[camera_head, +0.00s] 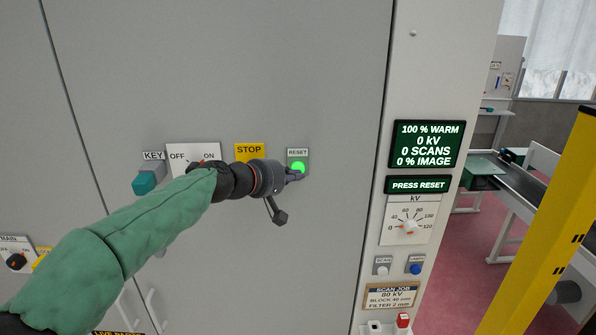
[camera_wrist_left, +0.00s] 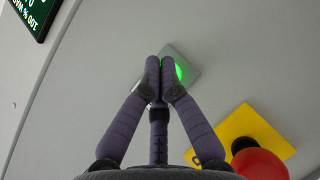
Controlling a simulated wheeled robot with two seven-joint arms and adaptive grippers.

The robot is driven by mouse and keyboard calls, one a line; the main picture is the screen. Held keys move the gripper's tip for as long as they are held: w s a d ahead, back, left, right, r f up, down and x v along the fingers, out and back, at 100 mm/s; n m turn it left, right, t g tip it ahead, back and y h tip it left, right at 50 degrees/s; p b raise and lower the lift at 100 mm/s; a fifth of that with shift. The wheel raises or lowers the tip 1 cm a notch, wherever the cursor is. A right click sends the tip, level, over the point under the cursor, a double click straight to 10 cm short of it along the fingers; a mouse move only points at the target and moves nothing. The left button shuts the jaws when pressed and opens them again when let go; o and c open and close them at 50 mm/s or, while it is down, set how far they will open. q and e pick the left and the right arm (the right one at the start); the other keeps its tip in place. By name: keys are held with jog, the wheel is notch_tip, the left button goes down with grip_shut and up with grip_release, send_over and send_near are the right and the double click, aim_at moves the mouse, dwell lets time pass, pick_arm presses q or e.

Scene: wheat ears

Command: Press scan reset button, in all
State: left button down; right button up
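The green lit reset button (camera_head: 298,167) sits on a small grey plate under a RESET label on the grey cabinet front. My left gripper (camera_head: 297,176) is at the button's lower edge, its fingertips together with nothing seen between them. In the left wrist view the shut fingers (camera_wrist_left: 160,68) overlap part of the glowing button (camera_wrist_left: 179,70); whether they touch it I cannot tell. The display (camera_head: 427,145) reads 100 % WARM, 0 kV, 0 SCANS, 0 % IMAGE. The sign below it (camera_head: 418,185) reads PRESS RESET. My right gripper is not in view.
A yellow STOP plate (camera_head: 249,152) is left of the button; its red knob (camera_wrist_left: 258,164) shows in the wrist view. The KEY switch (camera_head: 146,183) and OFF/ON plate (camera_head: 193,155) are further left. A kV dial (camera_head: 408,227) is at right. A yellow post (camera_head: 545,235) stands far right.

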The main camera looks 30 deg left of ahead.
pick_arm(q)
jog(key=shift+w+a, duration=0.3)
jog(key=shift+w, duration=0.15)
dwell(1.0)
jog(key=shift+s, duration=0.1)
jog(key=shift+s+d, duration=0.5)
jog(key=shift+s, duration=0.25)
jog(key=s+d, duration=0.1)
jog(key=s, duration=0.1)
jog(key=s+d, duration=0.1)
jog(key=s, duration=0.1)
jog(key=shift+s+d, duration=0.1)
jog(key=shift+d, duration=0.2)
jog(key=shift+f, duration=0.1)
dwell(0.8)
